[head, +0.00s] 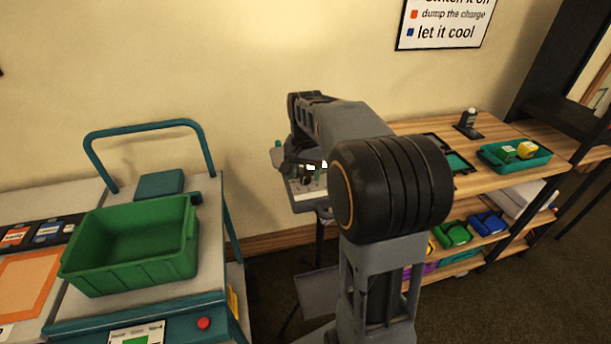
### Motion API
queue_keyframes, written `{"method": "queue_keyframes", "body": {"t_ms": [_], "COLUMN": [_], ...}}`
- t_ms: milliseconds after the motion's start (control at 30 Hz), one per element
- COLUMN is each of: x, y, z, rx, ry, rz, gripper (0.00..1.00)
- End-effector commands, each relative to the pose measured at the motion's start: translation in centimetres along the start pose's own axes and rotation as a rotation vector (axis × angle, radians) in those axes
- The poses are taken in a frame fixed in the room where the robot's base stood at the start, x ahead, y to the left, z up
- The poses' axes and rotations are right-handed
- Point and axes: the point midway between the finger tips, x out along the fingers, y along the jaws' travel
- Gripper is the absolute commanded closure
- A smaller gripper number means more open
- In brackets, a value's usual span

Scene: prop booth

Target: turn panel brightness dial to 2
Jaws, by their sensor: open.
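A grey panel (309,202) with small dark and pale controls on its top stands behind my arm, near the wall, in the middle of the head view. The brightness dial and its setting are too small to make out. My gripper (303,166) is open over the panel, dark and partly hidden by my own arm. I cannot tell whether it touches any control. The right part of the panel is hidden behind my arm.
A trolley with a green bin (130,285) and a red button (204,323) stands at left. At right, a wooden shelf unit (545,131) holds a teal tray (515,165) and several coloured items below. A wall sign (444,24) hangs above. Dark floor shows between trolley and shelf.

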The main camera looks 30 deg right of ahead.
Motion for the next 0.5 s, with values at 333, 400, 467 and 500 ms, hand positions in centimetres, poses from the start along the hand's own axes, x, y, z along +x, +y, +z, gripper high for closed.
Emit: {"method": "queue_keyframes", "body": {"t_ms": [333, 400, 467, 500], "x": [1.25, 1.25, 1.24, 1.24], "y": [0.01, 0.01, 0.01, 0.01], "z": [0.02, 0.02, 0.02, 0.02], "rx": [0.000, 0.000, 0.000, 0.000], "ry": [0.000, 0.000, 0.000, 0.000], "rz": [0.000, 0.000, 0.000, 0.000], "gripper": [0.45, 0.45, 0.45, 0.45]}}
